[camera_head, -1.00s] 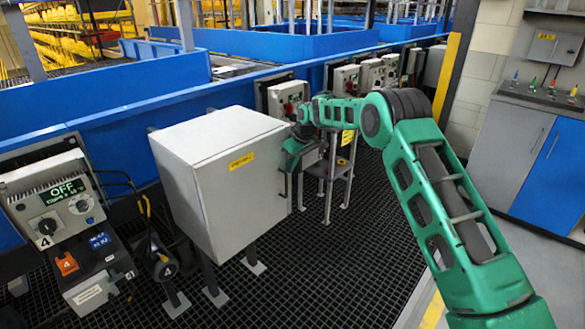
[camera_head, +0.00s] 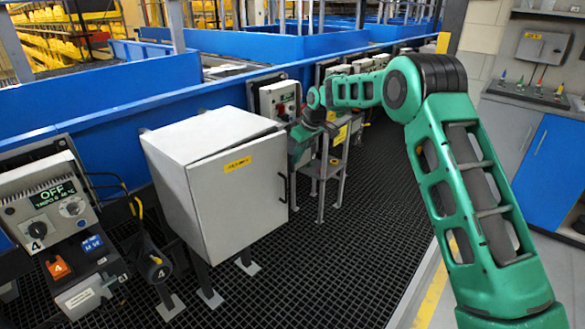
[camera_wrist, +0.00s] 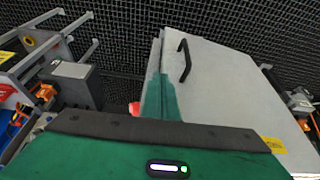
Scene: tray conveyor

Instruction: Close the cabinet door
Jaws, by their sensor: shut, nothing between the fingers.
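The cabinet (camera_head: 205,135) is a pale grey box on legs at the middle left of the head view. Its door (camera_head: 235,195) has a yellow label and a dark handle (camera_head: 283,187) near its right edge. A thin dark gap along the door's top edge suggests it stands slightly ajar. In the wrist view my shut fingers (camera_wrist: 160,98) overlap the edge of the door (camera_wrist: 225,85), near the handle (camera_wrist: 184,60). Contact cannot be told.
A control box reading OFF (camera_head: 48,200) stands left of the cabinet. A small metal stand (camera_head: 328,165) is behind and right of my gripper. A blue conveyor wall (camera_head: 110,115) runs behind. The dark grated floor (camera_head: 345,255) in front is clear.

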